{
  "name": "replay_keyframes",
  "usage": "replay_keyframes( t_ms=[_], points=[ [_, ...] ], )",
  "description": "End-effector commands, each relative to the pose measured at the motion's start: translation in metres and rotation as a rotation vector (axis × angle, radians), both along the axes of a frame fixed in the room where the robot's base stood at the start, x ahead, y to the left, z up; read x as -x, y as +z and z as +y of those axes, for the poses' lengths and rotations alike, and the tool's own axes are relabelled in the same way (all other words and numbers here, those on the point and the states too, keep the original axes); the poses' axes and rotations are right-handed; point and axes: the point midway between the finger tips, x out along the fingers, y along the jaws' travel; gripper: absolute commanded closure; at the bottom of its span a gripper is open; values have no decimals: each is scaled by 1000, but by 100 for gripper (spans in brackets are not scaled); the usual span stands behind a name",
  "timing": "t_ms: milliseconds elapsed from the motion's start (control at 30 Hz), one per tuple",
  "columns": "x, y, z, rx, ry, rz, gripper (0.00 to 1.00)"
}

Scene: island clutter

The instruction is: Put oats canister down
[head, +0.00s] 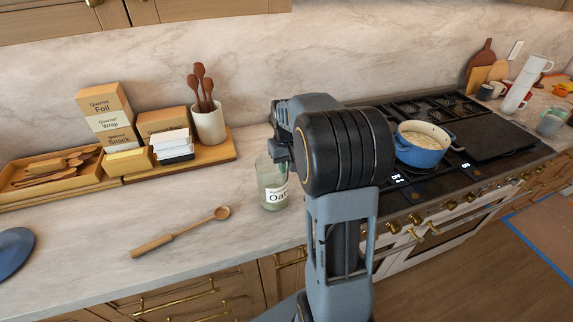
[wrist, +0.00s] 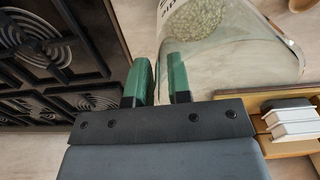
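The oats canister (head: 273,186) is a clear glass jar with a white label. In the head view it is upright at the counter, left of my arm; whether its base touches the counter is hard to tell. In the wrist view the canister (wrist: 225,50) shows its oats and clear wall. My gripper (wrist: 160,80) has its two green fingers close together, on either side of the canister's near wall at the rim, and appears shut on it.
A wooden spoon (head: 180,232) lies on the counter left of the canister. Behind are a utensil crock (head: 208,124), boxes (head: 108,115) and a wooden tray (head: 50,190). The stove with a blue pot (head: 422,150) is at right. Bare counter lies in front of the canister.

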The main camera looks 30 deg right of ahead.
Motion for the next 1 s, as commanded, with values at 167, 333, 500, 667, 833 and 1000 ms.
replay_keyframes(
  t_ms=[167,333,500,667,833,1000],
  points=[
    [0,0,0,0,0,0,65],
    [0,0,0,0,0,0,62],
    [0,4,0,0,0,-1,62],
    [-1,24,0,2,0,-5,62],
    [0,60,0,2,0,-5,62],
    [0,94,0,1,0,-3,62]
  ],
)
